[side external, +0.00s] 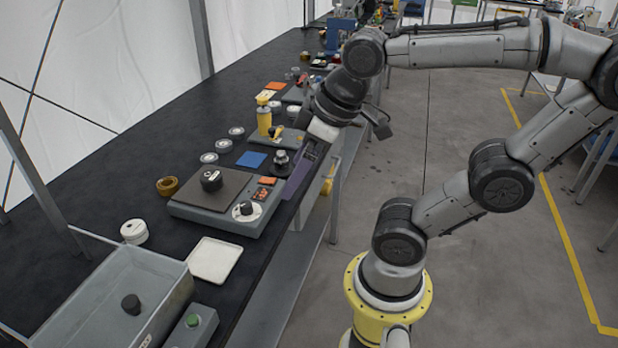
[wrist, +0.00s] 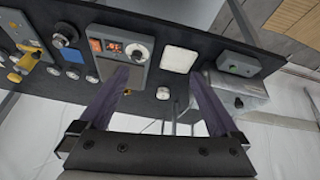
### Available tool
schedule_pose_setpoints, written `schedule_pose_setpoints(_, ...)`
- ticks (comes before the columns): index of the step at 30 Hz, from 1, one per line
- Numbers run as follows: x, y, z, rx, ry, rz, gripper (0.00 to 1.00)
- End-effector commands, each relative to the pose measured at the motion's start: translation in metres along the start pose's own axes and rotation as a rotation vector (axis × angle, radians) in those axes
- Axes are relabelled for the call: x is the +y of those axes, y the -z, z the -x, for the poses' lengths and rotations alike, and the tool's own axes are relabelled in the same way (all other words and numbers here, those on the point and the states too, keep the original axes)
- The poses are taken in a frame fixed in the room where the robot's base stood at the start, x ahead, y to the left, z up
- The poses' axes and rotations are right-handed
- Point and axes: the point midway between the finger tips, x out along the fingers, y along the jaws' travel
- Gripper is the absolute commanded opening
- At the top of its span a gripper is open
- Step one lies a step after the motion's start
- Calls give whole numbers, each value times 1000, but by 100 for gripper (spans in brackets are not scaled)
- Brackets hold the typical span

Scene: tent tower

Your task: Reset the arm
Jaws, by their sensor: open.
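My gripper (side external: 296,182) hangs at the front edge of the dark workbench (side external: 75,205), beside the grey console (side external: 190,212). Its two purple fingers stand apart in the wrist view (wrist: 160,88), with nothing held between them. The console carries a black knob (side external: 211,180), a white dial (side external: 246,210) and orange panels (side external: 266,181). The wrist view shows the console (wrist: 108,70) beyond the left finger. I cannot tell from these views whether the fingers touch the bench edge.
A white square tray (side external: 214,260), a grey bin (side external: 165,300) with a black piece inside and a green-button box (side external: 192,327) stand nearer the side camera. A yellow bottle-like object (side external: 264,118) and several grey discs stand farther along. Open floor (side external: 440,130) lies right of the bench.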

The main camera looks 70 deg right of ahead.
Motion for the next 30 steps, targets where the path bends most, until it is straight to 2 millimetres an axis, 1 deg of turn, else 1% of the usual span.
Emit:
schedule_pose_setpoints(1,-3,-10,-1,18,2,-45,98)
schedule_pose_setpoints(3,-6,-20,-4,32,4,-99,98)
schedule_pose_setpoints(6,-7,-25,-5,41,6,-136,98)
schedule_pose_setpoints(30,-7,-26,-6,40,6,-141,98)
